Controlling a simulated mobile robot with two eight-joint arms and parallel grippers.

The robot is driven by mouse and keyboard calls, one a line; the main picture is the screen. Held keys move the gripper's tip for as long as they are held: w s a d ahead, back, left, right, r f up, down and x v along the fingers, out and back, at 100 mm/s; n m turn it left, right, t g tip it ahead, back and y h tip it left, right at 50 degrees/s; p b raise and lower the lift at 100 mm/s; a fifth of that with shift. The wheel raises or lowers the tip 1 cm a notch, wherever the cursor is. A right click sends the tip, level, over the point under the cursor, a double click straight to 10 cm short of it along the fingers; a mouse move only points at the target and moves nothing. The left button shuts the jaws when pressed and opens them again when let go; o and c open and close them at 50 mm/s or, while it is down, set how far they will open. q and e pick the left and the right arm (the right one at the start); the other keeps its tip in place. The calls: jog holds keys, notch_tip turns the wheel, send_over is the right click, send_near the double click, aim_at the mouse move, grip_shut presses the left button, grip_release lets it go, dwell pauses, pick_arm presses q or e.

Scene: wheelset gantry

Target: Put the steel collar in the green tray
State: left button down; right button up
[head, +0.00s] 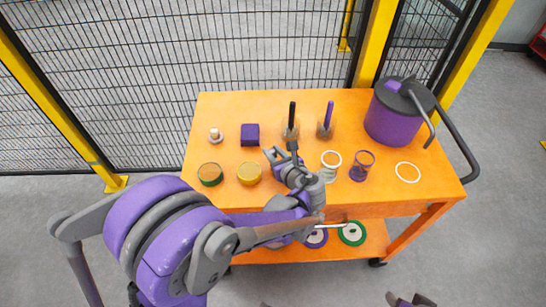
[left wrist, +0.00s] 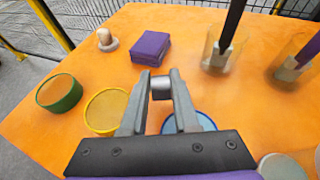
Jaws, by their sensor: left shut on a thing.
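The steel collar (left wrist: 161,87) is a small grey metal cylinder between the fingertips of my left gripper (left wrist: 161,86). My left gripper is shut on it and holds it over the orange table, in front of the purple block. In the head view my left gripper (head: 274,154) is near the middle of the table; the collar is too small to make out there. The green tray (head: 210,182) is a round dish at the table's left front; it also shows in the left wrist view (left wrist: 68,106), left of my gripper and apart from it.
A yellow tray (head: 249,181) lies between the green tray and my gripper. A blue tray (left wrist: 208,123) is partly hidden under my fingers. A purple block (head: 250,135), a pale knob (head: 215,135) and clear cups with upright tools stand behind. A purple canister (head: 394,120) stands at right.

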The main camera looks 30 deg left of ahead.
aim_at(274, 155)
pick_arm(q)
notch_tip(274, 155, up, 6)
jog(key=shift+f+p, duration=0.1)
jog(key=shift+p, duration=0.25)
jog(key=shift+d+r, duration=0.1)
jog(key=shift+r, duration=0.25)
jog(key=w+d+m+t+h+p, duration=0.3)
jog(key=w+d+m+t+h, duration=0.2)
jog(key=d, duration=0.4)
jog(key=shift+w+d+r+m+h+p, duration=0.3)
jog(key=shift+w+m+h, duration=0.6)
jog(key=shift+w+m, duration=0.3)
jog(key=shift+a, duration=0.1)
